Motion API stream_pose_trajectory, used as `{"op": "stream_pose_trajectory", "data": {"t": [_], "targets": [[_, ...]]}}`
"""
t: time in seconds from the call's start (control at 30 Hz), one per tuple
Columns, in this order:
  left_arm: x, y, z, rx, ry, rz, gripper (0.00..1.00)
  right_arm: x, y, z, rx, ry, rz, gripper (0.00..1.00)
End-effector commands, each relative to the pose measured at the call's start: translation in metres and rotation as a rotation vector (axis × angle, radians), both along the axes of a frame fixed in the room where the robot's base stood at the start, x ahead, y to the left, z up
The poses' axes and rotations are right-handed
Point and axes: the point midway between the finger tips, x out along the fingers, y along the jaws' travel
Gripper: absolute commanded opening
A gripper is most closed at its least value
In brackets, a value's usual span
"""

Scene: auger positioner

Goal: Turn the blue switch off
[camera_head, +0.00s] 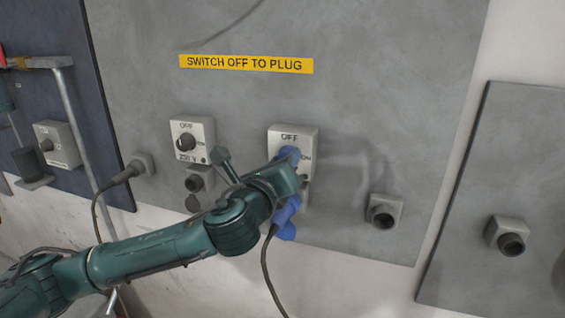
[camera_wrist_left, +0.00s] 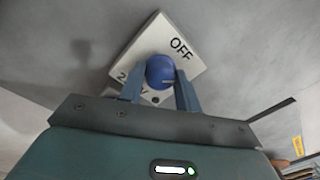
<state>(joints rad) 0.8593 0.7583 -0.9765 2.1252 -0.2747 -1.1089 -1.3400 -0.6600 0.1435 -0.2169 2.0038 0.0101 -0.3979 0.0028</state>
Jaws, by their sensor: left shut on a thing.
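The blue switch (camera_wrist_left: 160,72) is a round blue knob on a white box marked OFF. In the left wrist view it sits between the two fingers of my left gripper (camera_wrist_left: 160,88), which is shut on it. In the head view the switch box (camera_head: 293,138) is on the grey wall panel, and my left gripper (camera_head: 288,160) reaches it from below left, with my wrist hiding part of the box. The knob's exact pointing direction is hard to tell. My right gripper is not in view.
A blue plug (camera_head: 286,220) with a black cable sits below the box. A second switch box (camera_head: 192,138) with a dark knob is to the left. A yellow sign (camera_head: 246,64) is above. Sockets (camera_head: 384,211) are on the right. A grey plug (camera_head: 138,166) hangs at left.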

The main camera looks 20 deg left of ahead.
Motion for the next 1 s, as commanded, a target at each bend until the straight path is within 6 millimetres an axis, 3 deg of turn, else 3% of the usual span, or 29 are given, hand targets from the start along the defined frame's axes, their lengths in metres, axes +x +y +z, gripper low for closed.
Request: {"op": "stream_pose_trajectory", "data": {"t": [0.6,1.0], "targets": [[0.0004,0.0003,0.001,-0.577,0.015,0.001,0.1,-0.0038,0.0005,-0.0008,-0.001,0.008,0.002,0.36],[0.0005,0.0009,0.0015,-0.813,0.022,0.0,0.1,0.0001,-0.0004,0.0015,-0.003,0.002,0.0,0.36]]}}
